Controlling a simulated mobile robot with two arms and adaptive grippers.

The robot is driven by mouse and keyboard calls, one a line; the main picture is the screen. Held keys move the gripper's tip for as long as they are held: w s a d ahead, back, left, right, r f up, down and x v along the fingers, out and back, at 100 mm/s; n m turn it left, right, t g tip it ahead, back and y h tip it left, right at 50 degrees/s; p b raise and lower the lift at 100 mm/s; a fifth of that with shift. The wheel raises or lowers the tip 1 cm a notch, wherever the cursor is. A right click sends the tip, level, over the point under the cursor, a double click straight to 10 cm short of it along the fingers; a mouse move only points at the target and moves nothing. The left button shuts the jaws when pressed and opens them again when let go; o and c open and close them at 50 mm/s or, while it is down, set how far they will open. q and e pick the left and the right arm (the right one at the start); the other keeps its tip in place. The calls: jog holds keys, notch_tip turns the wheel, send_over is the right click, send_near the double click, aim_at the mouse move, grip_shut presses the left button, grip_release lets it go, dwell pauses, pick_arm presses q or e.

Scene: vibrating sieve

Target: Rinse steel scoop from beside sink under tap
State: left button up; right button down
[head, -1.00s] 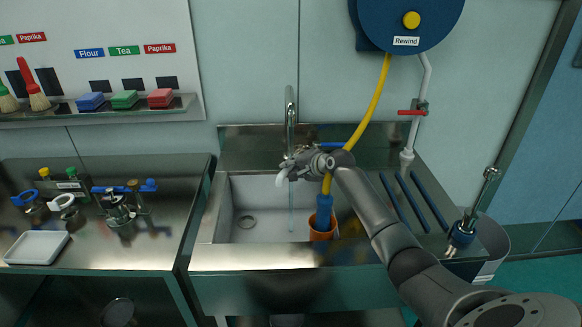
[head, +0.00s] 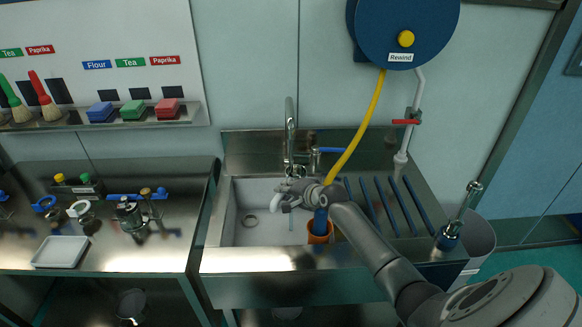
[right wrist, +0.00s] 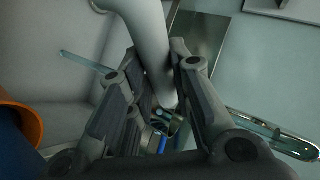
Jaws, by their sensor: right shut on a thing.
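My right gripper (head: 292,190) is over the sink basin (head: 262,188), in front of the tap. It is shut on a pale, smooth, rounded piece (head: 276,202), which looks like part of the scoop. In the right wrist view this pale piece (right wrist: 150,45) runs between the fingers (right wrist: 160,100). The steel tap (head: 290,120) rises at the back of the sink. My left gripper is not in view.
An orange cup (head: 319,238) with a blue nozzle stands at the sink's right front, close to my arm. A yellow hose (head: 365,120) hangs from the blue reel (head: 405,30). The ribbed drainboard (head: 420,190) is right; the counter (head: 100,255) with jars and a tray is left.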

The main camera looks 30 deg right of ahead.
aim_at(278, 203)
jog(key=s+a+p, duration=0.1)
jog(key=p, duration=0.1)
jog(key=s+a+r+p, duration=0.1)
jog(key=p, duration=0.1)
jog(key=shift+s+a, duration=0.4)
jog(key=shift+s+a+f, duration=0.1)
jog(key=shift+s+a, duration=0.55)
jog(key=shift+a, duration=0.05)
jog(key=shift+s+a, duration=0.35)
